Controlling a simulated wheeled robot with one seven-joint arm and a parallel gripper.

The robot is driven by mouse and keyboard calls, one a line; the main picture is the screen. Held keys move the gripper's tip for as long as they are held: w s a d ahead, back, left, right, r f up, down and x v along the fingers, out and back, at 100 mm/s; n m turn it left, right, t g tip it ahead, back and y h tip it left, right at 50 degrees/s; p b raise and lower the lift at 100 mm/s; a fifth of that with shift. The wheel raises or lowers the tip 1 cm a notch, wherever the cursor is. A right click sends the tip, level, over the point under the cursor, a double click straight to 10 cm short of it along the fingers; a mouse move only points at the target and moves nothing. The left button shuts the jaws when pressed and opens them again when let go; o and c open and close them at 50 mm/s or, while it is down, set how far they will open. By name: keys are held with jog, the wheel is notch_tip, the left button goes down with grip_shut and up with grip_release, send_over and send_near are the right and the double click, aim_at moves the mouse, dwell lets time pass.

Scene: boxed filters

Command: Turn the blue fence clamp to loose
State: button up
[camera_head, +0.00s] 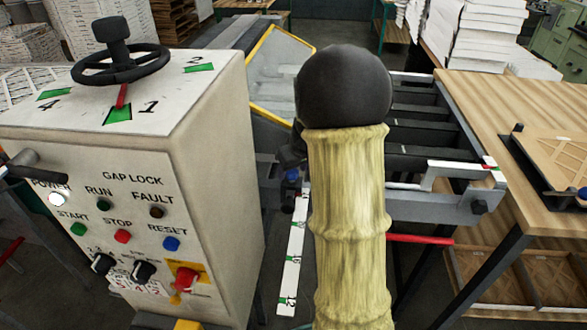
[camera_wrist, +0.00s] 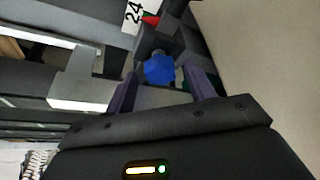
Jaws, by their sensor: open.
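The blue fence clamp (camera_wrist: 159,69) is a faceted blue knob on a dark grey block in the wrist view. A small blue part in the head view (camera_head: 292,175), just left of my arm, appears to be the same clamp. My gripper (camera_wrist: 164,80) is open, with one dark purple finger on either side of the knob. I cannot tell whether either finger touches it. In the head view my own arm hides most of the gripper. A red pointer (camera_wrist: 150,19) sits beside a scale marked 24 (camera_wrist: 132,14), just beyond the clamp.
A control cabinet (camera_head: 215,150) with a black handwheel (camera_head: 121,62) stands close on the left. A white scale strip (camera_head: 293,255) runs towards me beside my arm. A red bar (camera_head: 420,239) sticks out right of my arm. A wooden table (camera_head: 500,95) stands at the right.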

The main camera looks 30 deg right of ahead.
jog(key=shift+c, duration=0.2)
jog(key=c, duration=0.9)
jog(key=shift+d+f+n+b, duration=0.1)
jog(key=shift+f+n+b, duration=0.25)
jog(key=shift+b, duration=0.6)
jog(key=shift+n+y+b, duration=0.4)
jog(key=shift+n+b, duration=0.45)
jog(key=shift+b, duration=0.15)
jog(key=shift+d+r+n+g+y+b, duration=0.15)
jog(key=shift+n+y+b, duration=0.1)
jog(key=shift+n, duration=0.3)
jog(key=shift+a+r+n+g+y+b, duration=0.15)
jog(key=shift+n+b, duration=0.1)
jog(key=shift+n, duration=0.3)
jog(key=o, duration=0.9)
jog(key=shift+o, duration=0.2)
